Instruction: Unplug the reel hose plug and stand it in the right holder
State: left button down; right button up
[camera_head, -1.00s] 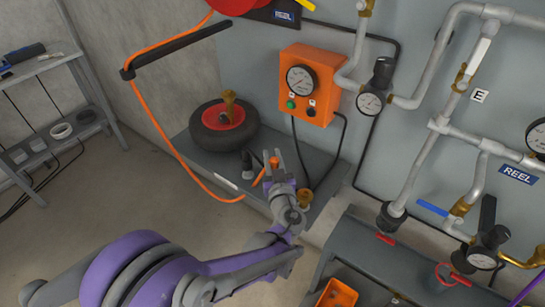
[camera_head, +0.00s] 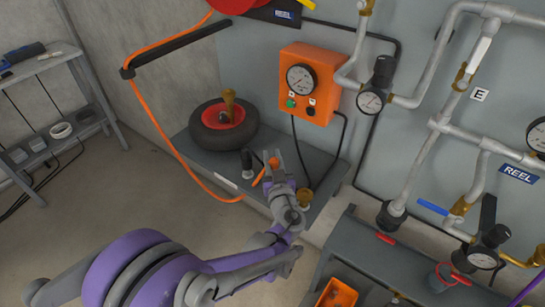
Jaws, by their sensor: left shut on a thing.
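The orange hose (camera_head: 143,105) comes down from the reel and curves to the grey wall shelf. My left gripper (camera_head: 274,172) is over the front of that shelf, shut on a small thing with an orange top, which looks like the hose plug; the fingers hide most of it. A short black upright piece (camera_head: 247,161) stands just left of the gripper. A brass fitting (camera_head: 305,197) shows just right of my wrist. I cannot tell which of these is the right holder, or whether the plug is seated or free. My right gripper is not in view.
A black wheel with a red hub (camera_head: 222,121) lies on the shelf (camera_head: 200,152), a brass piece on it. The orange gauge box (camera_head: 311,83) hangs behind, its black cables near my gripper. Pipes and valves fill the right. A lower grey bench (camera_head: 350,245) stands front right.

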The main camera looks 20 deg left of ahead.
pick_arm(q)
jog(key=shift+f+b, duration=0.35)
jog(key=shift+f, duration=0.25)
dwell(0.3)
jog(key=c, duration=0.6)
grip_release()
jog(key=v, duration=1)
jog(key=shift+s+d, duration=0.2)
jog(key=shift+s, duration=0.15)
